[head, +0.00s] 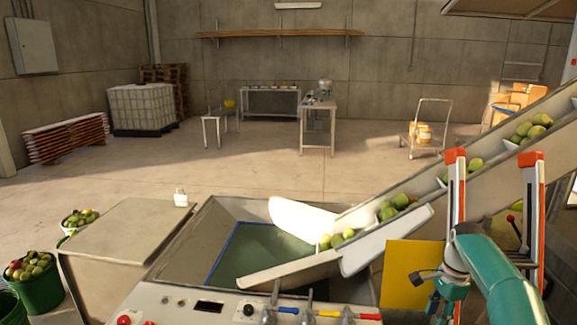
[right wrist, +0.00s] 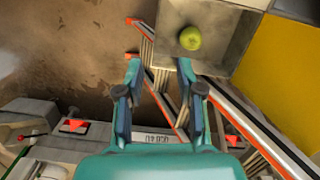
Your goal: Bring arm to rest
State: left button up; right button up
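My teal right arm enters from the lower right in the head view, with its right gripper (head: 445,296) low beside a yellow panel (head: 405,268). In the right wrist view the two fingers of the right gripper (right wrist: 158,70) are spread apart with nothing between them. Beyond the fingertips are orange-capped rails and floor. My left arm and left gripper do not show in either view.
An inclined conveyor (head: 460,185) carries green apples down to a grey hopper (head: 190,245). Orange-capped posts (head: 531,225) stand close to my right arm. A control panel (head: 200,308) with levers lies in front. In the right wrist view one green apple (right wrist: 190,38) sits in a grey bin.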

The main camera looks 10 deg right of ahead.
jog(key=s+a+f+n+g+y, duration=0.1)
jog(key=s+a+f+n, duration=0.35)
jog(key=a+f, duration=0.6)
jog(key=s+a+f+n+g+y, duration=0.1)
jog(key=s+a+f+n+g, duration=0.15)
jog(key=s+a+f, duration=0.6)
jog(key=s+a+f+n+t, duration=0.2)
jog(key=s+a+f+n, duration=0.2)
jog(key=s+a, duration=0.2)
jog(key=s+a+f+n+t+y, duration=0.1)
jog(key=s+a+f+n, duration=0.3)
jog(key=s, duration=0.5)
jog(key=shift+a+n+t+b, duration=0.5)
jog(key=shift+a+n, duration=0.3)
jog(key=shift+a, duration=0.25)
